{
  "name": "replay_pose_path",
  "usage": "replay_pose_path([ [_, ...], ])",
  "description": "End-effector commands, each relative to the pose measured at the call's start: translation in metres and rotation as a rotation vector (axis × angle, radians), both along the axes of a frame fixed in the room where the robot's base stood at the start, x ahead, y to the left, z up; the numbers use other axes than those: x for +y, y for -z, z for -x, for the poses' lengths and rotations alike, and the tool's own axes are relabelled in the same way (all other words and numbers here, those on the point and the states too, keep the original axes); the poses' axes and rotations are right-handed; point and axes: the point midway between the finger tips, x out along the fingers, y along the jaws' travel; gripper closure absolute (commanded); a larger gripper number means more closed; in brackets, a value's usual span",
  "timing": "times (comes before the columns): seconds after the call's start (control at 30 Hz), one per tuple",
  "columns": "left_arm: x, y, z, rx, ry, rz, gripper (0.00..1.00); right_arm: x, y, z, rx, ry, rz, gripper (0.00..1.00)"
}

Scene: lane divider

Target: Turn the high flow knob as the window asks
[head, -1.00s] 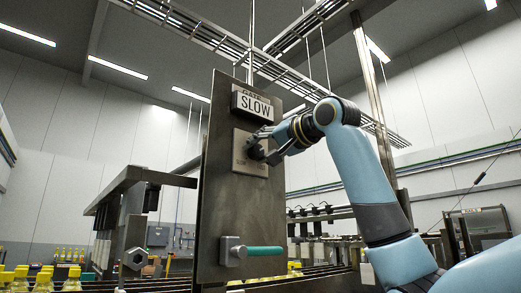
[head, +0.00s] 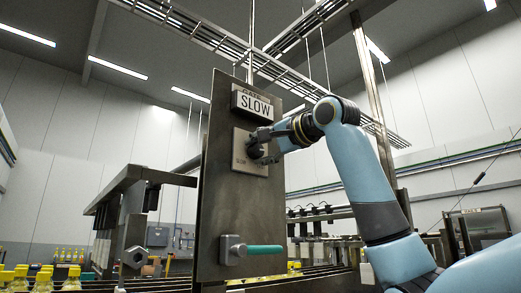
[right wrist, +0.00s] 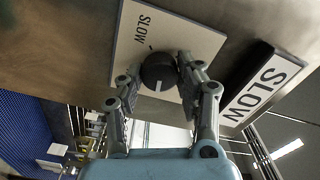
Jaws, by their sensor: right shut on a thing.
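The dark round knob (right wrist: 158,70) sits on a pale square plate (right wrist: 203,45) on the upright steel panel. The plate bears the word SLOW, and a white mark shows on the knob's near edge. The window (head: 254,104) above the plate reads SLOW; it also shows in the right wrist view (right wrist: 262,88). My right gripper (right wrist: 160,76) is shut on the knob, with a finger on each side of it. In the head view my right gripper (head: 262,147) partly hides the knob and plate. My left gripper is not in view.
A teal handle (head: 264,249) sticks out to the right from a bracket low on the steel panel (head: 228,205). Yellow-capped bottles (head: 45,277) stand at lower left. A metal hood (head: 150,178) is left of the panel.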

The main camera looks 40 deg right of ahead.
Motion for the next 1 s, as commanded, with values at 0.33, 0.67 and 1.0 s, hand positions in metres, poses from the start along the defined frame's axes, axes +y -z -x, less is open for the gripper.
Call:
replay_pose_path([
  [0.33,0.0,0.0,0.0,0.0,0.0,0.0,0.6,0.0,0.0,0.0,0.0,0.001,0.001,0.55],
  [0.67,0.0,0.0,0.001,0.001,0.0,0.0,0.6,0.0,0.0,0.0,0.001,0.0,0.002,0.41],
  [1.0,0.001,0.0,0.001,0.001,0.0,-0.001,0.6,-0.005,0.0,0.042,-0.002,0.006,0.009,0.41],
])
